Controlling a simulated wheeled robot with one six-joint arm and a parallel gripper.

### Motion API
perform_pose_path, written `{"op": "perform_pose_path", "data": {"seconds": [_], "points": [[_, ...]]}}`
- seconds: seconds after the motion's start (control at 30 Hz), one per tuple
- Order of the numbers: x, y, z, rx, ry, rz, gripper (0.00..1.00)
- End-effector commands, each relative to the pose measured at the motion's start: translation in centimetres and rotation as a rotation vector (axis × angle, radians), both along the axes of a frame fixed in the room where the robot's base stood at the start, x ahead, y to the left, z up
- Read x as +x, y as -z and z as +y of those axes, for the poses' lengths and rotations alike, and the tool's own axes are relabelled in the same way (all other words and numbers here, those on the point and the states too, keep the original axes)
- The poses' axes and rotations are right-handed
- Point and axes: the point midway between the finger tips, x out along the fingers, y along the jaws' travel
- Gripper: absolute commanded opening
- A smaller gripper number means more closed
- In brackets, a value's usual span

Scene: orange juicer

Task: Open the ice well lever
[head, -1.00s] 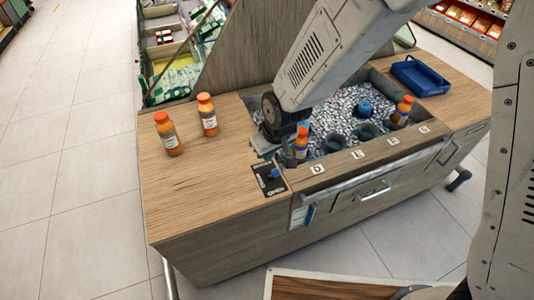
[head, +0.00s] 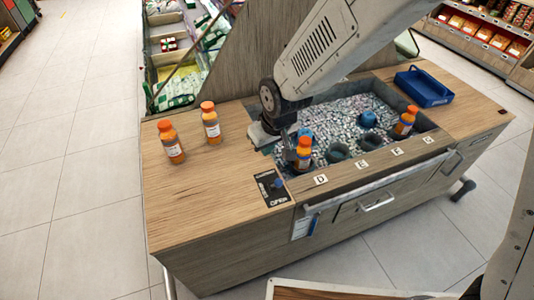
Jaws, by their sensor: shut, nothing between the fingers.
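The plate lies on the wooden counter, left of the slot marked D. The knob stands at the plate's upper right side, away from the "OPEN" lettering at the lower edge. My gripper (head: 289,158) is shut and empty. It points down just behind the lever, at the front left corner of the ice well (head: 345,115), and looks apart from the knob. My arm hides the well's back left part.
An orange bottle (head: 304,153) stands in the ice right beside my gripper. Another bottle (head: 405,121) stands farther right in the well. Two bottles, the left one (head: 171,142) and the right one (head: 211,123), stand on the counter. A blue tray (head: 423,88) lies at right. The left front counter is clear.

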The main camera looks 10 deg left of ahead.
Motion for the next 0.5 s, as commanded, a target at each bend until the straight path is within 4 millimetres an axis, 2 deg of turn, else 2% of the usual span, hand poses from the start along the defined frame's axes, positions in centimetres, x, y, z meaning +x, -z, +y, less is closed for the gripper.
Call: {"op": "perform_pose_path", "data": {"seconds": [0.03, 0.2, 0.5], "points": [[-1.0, -0.9, -0.6, 0.003, -0.002, -0.004, 0.0], [-3.6, -2.6, -2.1, 0.002, -0.004, -0.003, 0.0], [-5.9, -4.0, -3.6, 0.001, -0.004, -0.002, 0.0]]}}
